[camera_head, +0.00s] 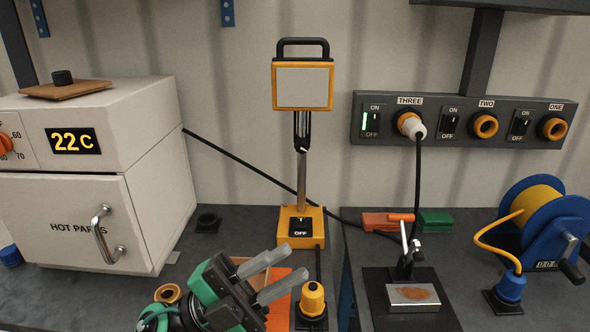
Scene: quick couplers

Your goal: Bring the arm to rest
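My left gripper (290,262) comes in at the bottom, left of centre, with a green and black body and two grey fingers. The fingers point up and to the right and stand apart, with nothing seen between them. It is in front of the lamp's yellow base and over an orange-red flat piece and a wooden-coloured tray that it partly hides. My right gripper is not in view.
A work lamp (303,86) stands behind the gripper, its switch marked OFF. A yellow-capped coupler (312,299) stands close to its right. A hot-parts oven (92,180) is at left. A lever clamp (413,296) and a blue hose reel (545,232) stand at right.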

